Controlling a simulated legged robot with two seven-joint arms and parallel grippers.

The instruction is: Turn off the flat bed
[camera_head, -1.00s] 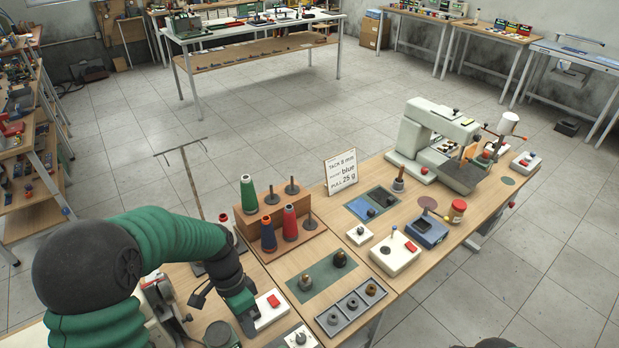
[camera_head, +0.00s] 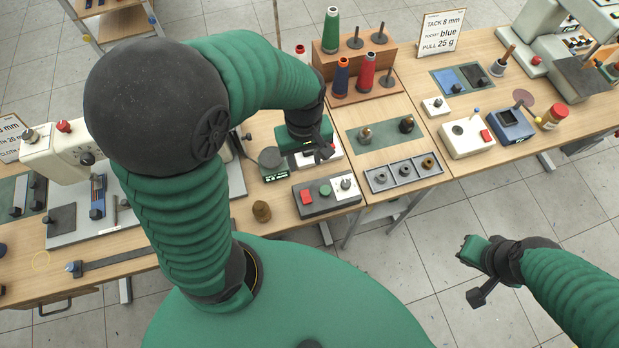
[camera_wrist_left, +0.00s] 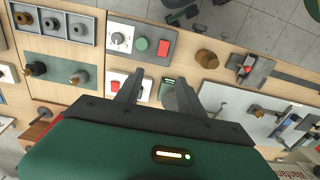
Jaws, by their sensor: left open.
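A pale sewing machine (camera_head: 75,148), which may be the flat bed, stands on the left bench on a grey plate (camera_head: 65,230). A dark grey control box (camera_head: 325,207) near the bench's front edge has a red button (camera_head: 306,196), a green button (camera_head: 325,191) and a white dial plate (camera_head: 344,187). The same box shows in the left wrist view (camera_wrist_left: 141,26), beyond the fingertips. My left gripper (camera_head: 320,148) is open and empty behind this box, partly covering a white box with a red button (camera_wrist_left: 118,82). My right gripper (camera_head: 468,252) is over the floor; its fingers are unclear.
A small scale (camera_head: 272,163) and a brown knob (camera_head: 262,211) are near the left gripper. A grey tray of rings (camera_head: 402,172) and a cream box with a red button (camera_head: 467,138) lie to the right. A thread rack (camera_head: 358,75) stands behind.

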